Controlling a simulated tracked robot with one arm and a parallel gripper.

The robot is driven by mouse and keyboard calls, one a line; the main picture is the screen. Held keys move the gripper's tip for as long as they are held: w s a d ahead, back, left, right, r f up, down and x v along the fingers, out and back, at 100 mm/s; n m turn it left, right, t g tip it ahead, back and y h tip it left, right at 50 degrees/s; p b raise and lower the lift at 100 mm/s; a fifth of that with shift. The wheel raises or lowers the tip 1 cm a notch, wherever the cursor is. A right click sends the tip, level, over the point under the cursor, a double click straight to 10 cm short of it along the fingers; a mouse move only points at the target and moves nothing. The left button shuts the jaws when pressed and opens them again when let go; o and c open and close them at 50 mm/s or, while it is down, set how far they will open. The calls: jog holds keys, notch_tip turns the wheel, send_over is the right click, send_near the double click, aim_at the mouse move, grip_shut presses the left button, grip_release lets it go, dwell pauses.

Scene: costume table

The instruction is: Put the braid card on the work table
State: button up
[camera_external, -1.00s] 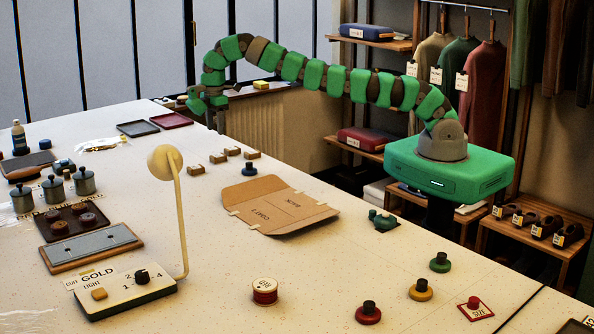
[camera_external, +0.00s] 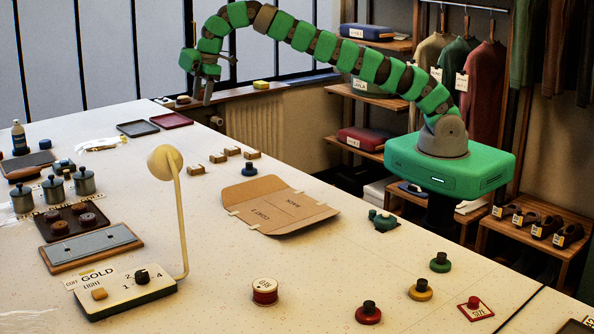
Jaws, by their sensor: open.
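My gripper (camera_external: 207,93) is open and hangs in the air over the far edge of the work table (camera_external: 225,245), in front of the window. Its jaws are small in this view and nothing shows between them. No thing here is clearly marked as the braid card. A small yellow item (camera_external: 261,85) lies on the window sill (camera_external: 285,88), right of my gripper. A small brown-yellow item (camera_external: 183,100) lies on the sill left of it. I cannot tell whether either is the braid card.
The white table holds a dark tray (camera_external: 138,128), a red tray (camera_external: 171,120), a cardboard folder (camera_external: 280,204), several small wooden blocks (camera_external: 219,158), and a lamp (camera_external: 165,160) on a control box. Shelves (camera_external: 375,40) stand behind my arm.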

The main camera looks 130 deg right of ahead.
jog(key=w+a+r+t+h, duration=0.1)
jog(key=w+a+r+t, duration=0.2)
jog(key=a+r, duration=1.05)
jog(key=w+a+r+t, duration=0.3)
jog(key=a+r, duration=0.9)
jog(key=r, duration=0.2)
jog(key=s+a+r+t+y, duration=0.1)
jog(key=s+a+r+t, duration=0.2)
jog(key=s+a+r, duration=0.6)
jog(key=s+a+r+t+y, duration=0.1)
jog(key=s+a+r+t, duration=0.3)
jog(key=s+a+r, duration=0.5)
jog(key=s+a, duration=0.1)
jog(key=a, duration=0.6)
jog(key=shift+r+t+y, duration=0.15)
jog(key=shift+t+y, duration=0.15)
